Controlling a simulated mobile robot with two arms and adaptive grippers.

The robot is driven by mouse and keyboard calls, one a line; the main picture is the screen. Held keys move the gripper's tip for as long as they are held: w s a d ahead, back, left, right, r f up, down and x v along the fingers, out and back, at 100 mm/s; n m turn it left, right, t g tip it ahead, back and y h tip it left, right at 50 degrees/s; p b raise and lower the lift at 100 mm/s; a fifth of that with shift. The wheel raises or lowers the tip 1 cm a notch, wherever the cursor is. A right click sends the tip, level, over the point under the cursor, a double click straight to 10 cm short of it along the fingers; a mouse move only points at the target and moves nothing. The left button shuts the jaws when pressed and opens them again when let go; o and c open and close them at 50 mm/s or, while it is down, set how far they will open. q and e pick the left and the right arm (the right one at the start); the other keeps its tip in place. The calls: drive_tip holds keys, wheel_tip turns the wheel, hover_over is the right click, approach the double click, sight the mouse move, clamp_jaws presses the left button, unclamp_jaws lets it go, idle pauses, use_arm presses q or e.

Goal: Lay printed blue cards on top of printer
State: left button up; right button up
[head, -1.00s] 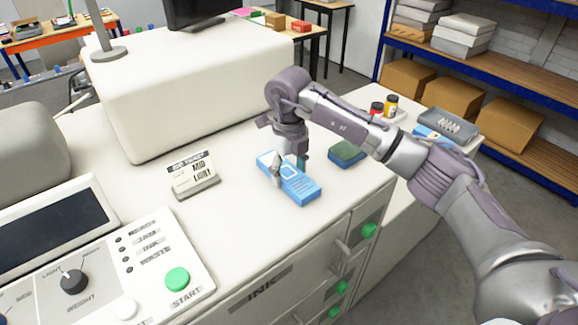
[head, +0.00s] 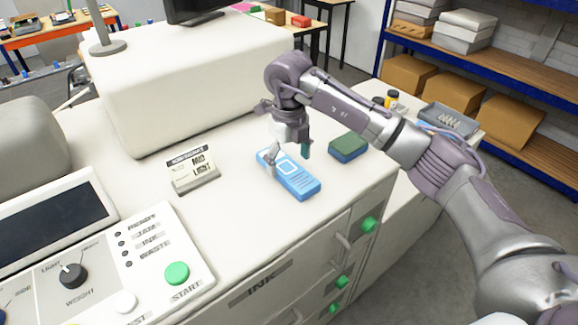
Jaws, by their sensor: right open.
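The stack of printed blue cards (head: 298,184) lies flat on the white top of the printer (head: 235,205), near its front edge. A white outline mark shows on the top card. My right gripper (head: 288,158) is open just above the far end of the cards, with one finger at their left side and the other to their right. I cannot tell whether a finger touches them. My left gripper is not in view.
A green and blue block (head: 348,147) lies right of the cards. A small sign (head: 192,171) stands to their left. The control panel (head: 130,255) is at front left. A grey tray (head: 448,119) sits on the side surface at right.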

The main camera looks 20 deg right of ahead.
sight(289, 169)
wheel_tip(289, 169, up, 10)
drive_tip(key=b, duration=0.2)
drive_tip(key=shift+r, duration=0.25)
